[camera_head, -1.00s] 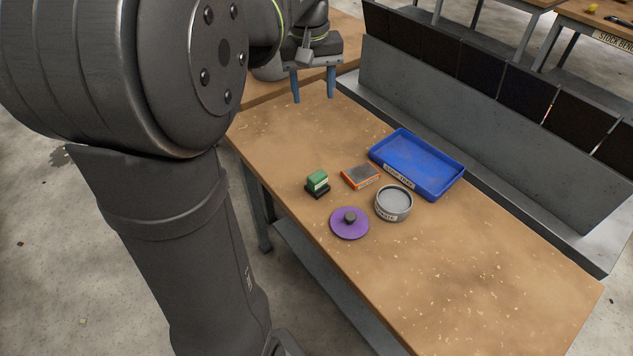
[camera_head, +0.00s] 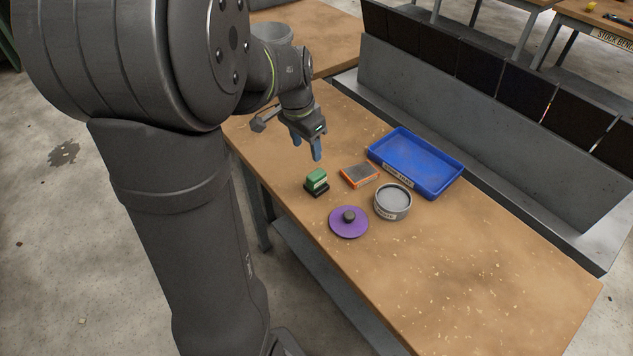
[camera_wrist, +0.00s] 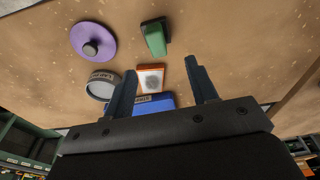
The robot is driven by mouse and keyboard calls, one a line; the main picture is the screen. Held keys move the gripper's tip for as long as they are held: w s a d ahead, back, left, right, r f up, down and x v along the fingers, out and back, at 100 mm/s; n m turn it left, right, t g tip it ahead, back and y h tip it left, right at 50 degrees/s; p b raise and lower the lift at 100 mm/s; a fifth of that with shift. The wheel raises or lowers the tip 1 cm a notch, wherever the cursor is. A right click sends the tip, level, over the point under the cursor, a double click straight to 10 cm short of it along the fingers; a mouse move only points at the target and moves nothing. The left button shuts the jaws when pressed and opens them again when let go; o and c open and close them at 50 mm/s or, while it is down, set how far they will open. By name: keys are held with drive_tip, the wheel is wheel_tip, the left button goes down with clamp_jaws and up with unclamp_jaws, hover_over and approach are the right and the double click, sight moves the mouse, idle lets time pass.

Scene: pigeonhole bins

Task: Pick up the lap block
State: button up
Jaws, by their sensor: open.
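A green block (camera_head: 317,176) with a pale label sits on a black base (camera_head: 316,190) near the table's left edge; its label is too small to read. It also shows in the wrist view (camera_wrist: 156,42), top middle. It looks like the lap block, but no readable name confirms this. My gripper (camera_head: 307,151) is open and empty, above the table and a little beyond the green block, not touching it. In the wrist view its two blue fingers (camera_wrist: 159,68) stand apart, with the green block beyond their tips.
An orange-edged box (camera_head: 359,175) with a grey top lies right of the green block. A round grey tin (camera_head: 393,201), a purple disc (camera_head: 348,223) with a dark knob and a blue tray (camera_head: 420,160) are nearby. The near right tabletop (camera_head: 490,270) is clear.

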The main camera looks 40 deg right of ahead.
sight(316, 174)
drive_tip(key=f, duration=0.4)
drive_tip(key=d+f, duration=0.1)
drive_tip(key=f, duration=0.2)
drive_tip(key=shift+s+d+f, duration=0.1)
drive_tip(key=shift+d+f, duration=0.15)
drive_tip(key=shift+f, duration=0.6)
drive_tip(key=shift+s+d+f, duration=0.1)
drive_tip(key=shift+d+f, duration=0.2)
drive_tip(key=shift+f, duration=0.6)
drive_tip(key=shift+s+d+f, duration=0.1)
drive_tip(key=shift+d+f, duration=0.15)
drive_tip(key=shift+f, duration=0.6)
clamp_jaws()
drive_tip(key=shift+r, duration=0.15)
